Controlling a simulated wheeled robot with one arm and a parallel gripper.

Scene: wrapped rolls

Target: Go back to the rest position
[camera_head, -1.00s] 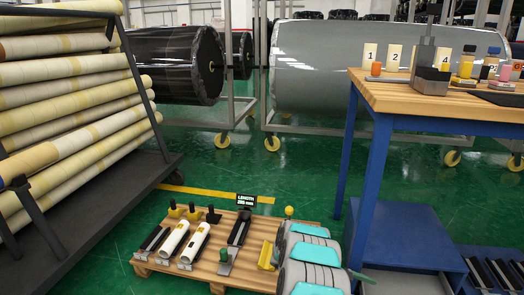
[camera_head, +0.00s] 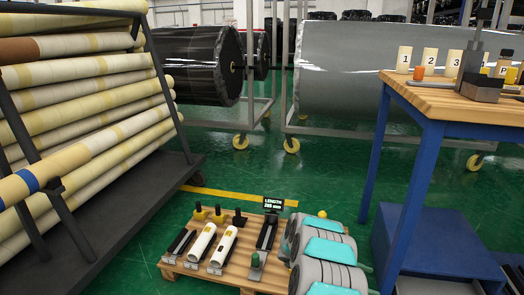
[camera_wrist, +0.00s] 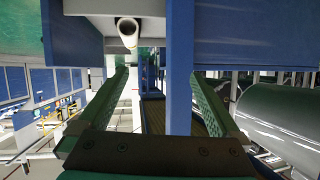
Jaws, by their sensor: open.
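My gripper (camera_wrist: 163,88) shows in the wrist view with its two green fingers spread wide apart and nothing held between them. A blue upright (camera_wrist: 180,70) appears between the fingers in the picture; I cannot tell how far off it is. The end of a white roll (camera_wrist: 128,32) shows beyond the fingertips. My gripper is out of sight in the head view. There, two white rolls (camera_head: 223,246) lie side by side in holders on a wooden pallet (camera_head: 243,280).
A wooden-topped blue table (camera_head: 440,101) stands at the right, with number cards (camera_head: 430,60) on it. A rack of long wrapped rolls (camera_head: 85,98) fills the left. Grey cylinders (camera_head: 325,274) sit at the pallet's right. Green floor (camera_head: 330,180) is clear beyond the pallet.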

